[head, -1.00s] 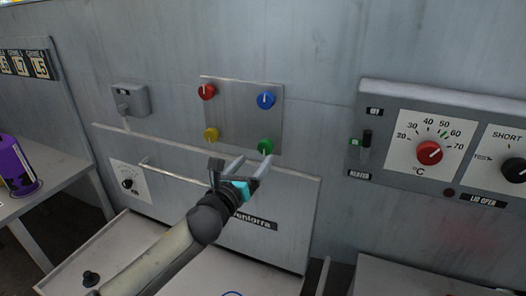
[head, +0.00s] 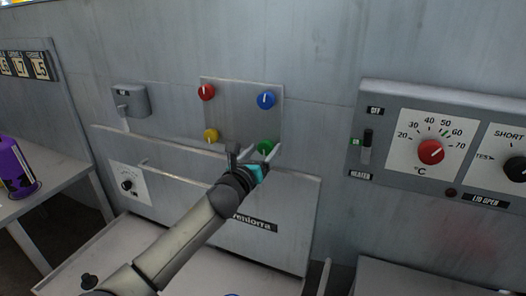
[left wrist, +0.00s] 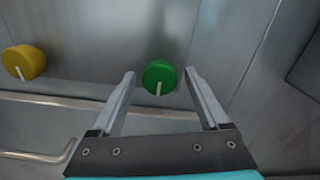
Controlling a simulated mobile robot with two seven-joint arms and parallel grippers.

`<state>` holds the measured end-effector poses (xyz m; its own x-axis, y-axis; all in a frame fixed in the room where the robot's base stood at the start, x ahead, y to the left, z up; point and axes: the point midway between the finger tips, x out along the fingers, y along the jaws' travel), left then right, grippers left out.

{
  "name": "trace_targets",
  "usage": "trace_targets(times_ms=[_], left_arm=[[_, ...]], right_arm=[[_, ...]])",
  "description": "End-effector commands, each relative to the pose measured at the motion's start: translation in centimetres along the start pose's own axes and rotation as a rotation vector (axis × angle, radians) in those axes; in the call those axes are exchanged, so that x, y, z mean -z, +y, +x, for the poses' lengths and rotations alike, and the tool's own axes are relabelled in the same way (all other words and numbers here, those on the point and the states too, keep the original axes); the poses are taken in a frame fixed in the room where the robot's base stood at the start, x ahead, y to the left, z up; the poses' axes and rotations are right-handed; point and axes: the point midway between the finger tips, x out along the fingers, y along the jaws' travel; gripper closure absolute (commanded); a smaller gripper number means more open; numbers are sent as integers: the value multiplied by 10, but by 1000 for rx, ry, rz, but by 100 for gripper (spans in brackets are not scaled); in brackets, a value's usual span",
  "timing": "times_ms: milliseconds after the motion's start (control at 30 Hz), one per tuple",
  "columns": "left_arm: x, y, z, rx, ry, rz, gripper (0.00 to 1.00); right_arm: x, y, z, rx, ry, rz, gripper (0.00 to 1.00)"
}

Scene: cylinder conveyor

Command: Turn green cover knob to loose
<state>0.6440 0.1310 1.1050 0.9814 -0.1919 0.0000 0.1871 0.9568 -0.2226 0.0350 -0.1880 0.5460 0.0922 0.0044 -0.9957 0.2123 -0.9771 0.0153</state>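The green knob (head: 265,146) is at the lower right of a square metal cover plate (head: 238,115). In the left wrist view the green knob (left wrist: 159,76) lies between and just beyond the fingertips, its white mark pointing down. My left gripper (head: 257,150) is open in front of it, with a finger on either side; a gap shows on both sides in the left wrist view (left wrist: 160,80). Whether the tips reach the knob's depth is hard to tell. My right gripper is not in view.
A red knob (head: 206,92), a blue knob (head: 265,100) and a yellow knob (head: 211,136) sit on the plate's other corners. Below is a panel with a bar handle (left wrist: 40,157). A control box with a red dial (head: 431,152) stands to the right.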

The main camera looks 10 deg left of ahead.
Motion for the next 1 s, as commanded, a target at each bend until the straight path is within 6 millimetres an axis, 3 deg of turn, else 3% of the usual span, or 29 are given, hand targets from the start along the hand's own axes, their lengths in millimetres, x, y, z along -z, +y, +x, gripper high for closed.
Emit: trace_targets(times_ms=[67, 667, 1000], left_arm=[[0, 0, 0, 0, 0, 0, 32], [0, 0, 0, 0, 0, 0, 100], [0, 0, 0, 0, 1, -36, 100]], right_arm=[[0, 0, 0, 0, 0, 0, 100], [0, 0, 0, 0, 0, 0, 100], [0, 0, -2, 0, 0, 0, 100]])
